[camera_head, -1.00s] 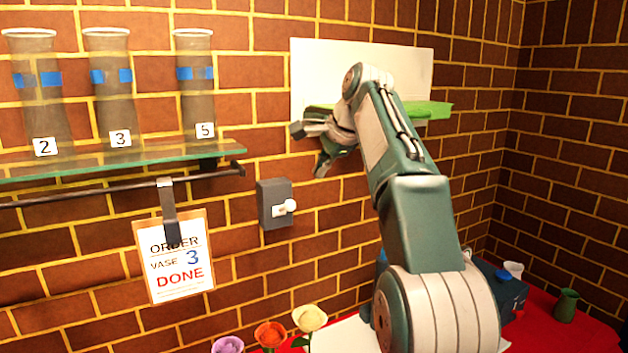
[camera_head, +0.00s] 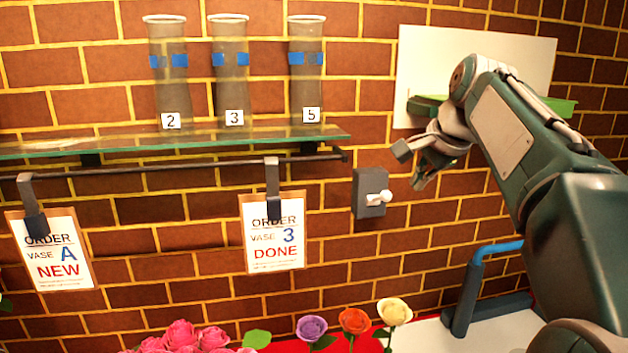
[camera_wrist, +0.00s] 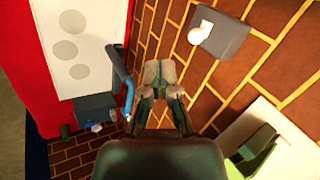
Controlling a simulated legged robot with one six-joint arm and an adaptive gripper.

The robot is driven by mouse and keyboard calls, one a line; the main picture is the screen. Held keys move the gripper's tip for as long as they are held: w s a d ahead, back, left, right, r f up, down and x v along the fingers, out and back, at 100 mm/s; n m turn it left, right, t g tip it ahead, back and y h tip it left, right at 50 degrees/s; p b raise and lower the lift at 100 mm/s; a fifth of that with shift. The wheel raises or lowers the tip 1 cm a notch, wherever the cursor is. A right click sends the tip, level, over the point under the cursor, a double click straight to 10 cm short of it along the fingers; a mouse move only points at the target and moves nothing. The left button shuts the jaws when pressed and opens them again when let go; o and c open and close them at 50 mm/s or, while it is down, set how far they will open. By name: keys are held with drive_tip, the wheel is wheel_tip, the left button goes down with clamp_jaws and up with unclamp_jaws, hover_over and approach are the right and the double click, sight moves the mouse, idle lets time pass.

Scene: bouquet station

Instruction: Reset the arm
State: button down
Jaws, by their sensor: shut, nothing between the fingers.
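My gripper (camera_head: 414,163) is shut and empty. It is held up in front of the brick wall (camera_head: 330,262), just right of a grey box with a white switch knob (camera_head: 373,193) on the wall.
A glass shelf (camera_head: 120,144) holds vases marked 2, 3 and 5. Order cards hang below: vase A NEW (camera_head: 52,252) and vase 3 DONE (camera_head: 273,235). Flowers (camera_head: 354,321) stand at the bottom. A white board with a green ledge (camera_head: 420,60) is behind my arm. A blue-handled device (camera_head: 482,290) stands nearby.

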drive_tip(key=s+a+f+n+h, duration=0.1)
drive_tip(key=s+f+n, duration=0.5)
drive_tip(key=s+f, duration=0.5)
drive_tip(key=s+a+f+n+h, duration=0.1)
drive_tip(key=s+f+n, duration=0.4)
drive_tip(key=s+f, duration=0.7)
drive_tip(key=s+a, duration=0.1)
drive_tip(key=s, duration=0.4)
drive_tip(key=shift+a+f+n, duration=0.2)
drive_tip(key=shift+n, duration=0.2)
